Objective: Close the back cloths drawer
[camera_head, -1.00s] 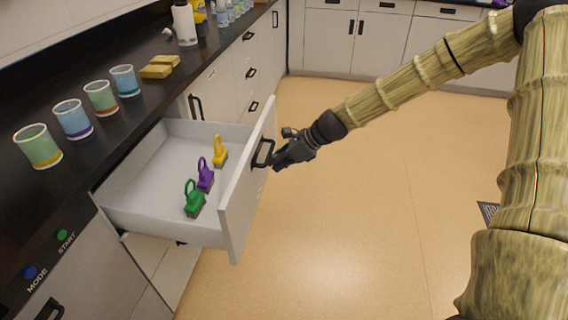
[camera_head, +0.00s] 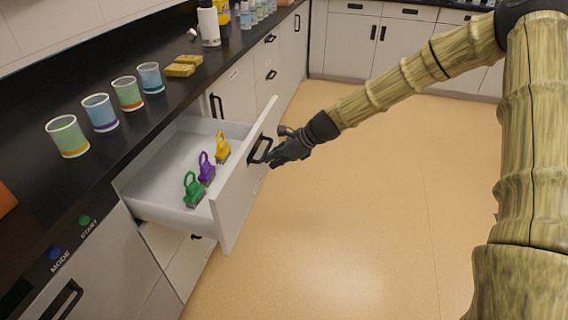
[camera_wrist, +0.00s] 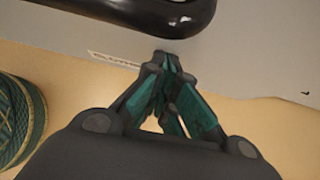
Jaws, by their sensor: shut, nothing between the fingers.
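The open drawer (camera_head: 228,226) juts out from the counter in the head view. Inside it lie a green item (camera_head: 193,189), a purple item (camera_head: 206,168) and a yellow item (camera_head: 222,147), each with a loop on top. Its front carries a black handle (camera_head: 260,149), which also shows as a dark bar in the wrist view (camera_wrist: 130,8). My gripper (camera_head: 274,160) is at the drawer front beside the handle, its fingers closed together and empty. In the wrist view the fingertips (camera_wrist: 163,58) are close to the drawer face by a partly hidden label (camera_wrist: 113,61); contact is unclear.
The dark counter (camera_head: 110,150) holds several cups (camera_head: 68,136), yellow blocks (camera_head: 184,66) and a white bottle (camera_head: 209,24). Other cabinets (camera_head: 355,45) line the back. The floor (camera_head: 350,220) right of the drawer is clear.

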